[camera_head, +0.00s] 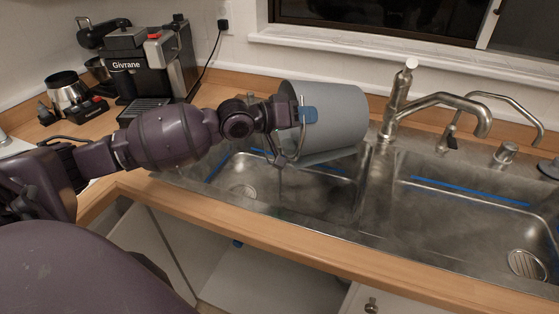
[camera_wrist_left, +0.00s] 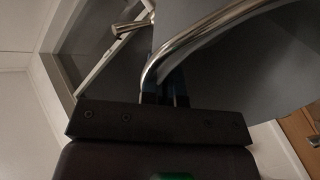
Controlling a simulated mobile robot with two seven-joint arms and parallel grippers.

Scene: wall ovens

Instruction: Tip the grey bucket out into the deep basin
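The grey bucket (camera_head: 335,118) lies tipped on its side in the air over the back of the left basin (camera_head: 310,193). Its closed side faces me and its contents are hidden. My left gripper (camera_head: 307,115), with blue fingertips, is shut on the bucket by its metal handle. In the left wrist view the curved handle (camera_wrist_left: 205,32) crosses the blue fingers (camera_wrist_left: 165,88), with the bucket's grey wall (camera_wrist_left: 250,65) behind. The right basin (camera_head: 455,225) is empty apart from its drain. Which basin is deeper I cannot tell. My right gripper is out of view.
A faucet (camera_head: 400,95) stands behind the divider, just right of the bucket. A smaller tap (camera_head: 505,100) is further right. A coffee machine (camera_head: 150,65) and a metal jug (camera_head: 68,90) stand on the wooden counter at the left. A cabinet below is open.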

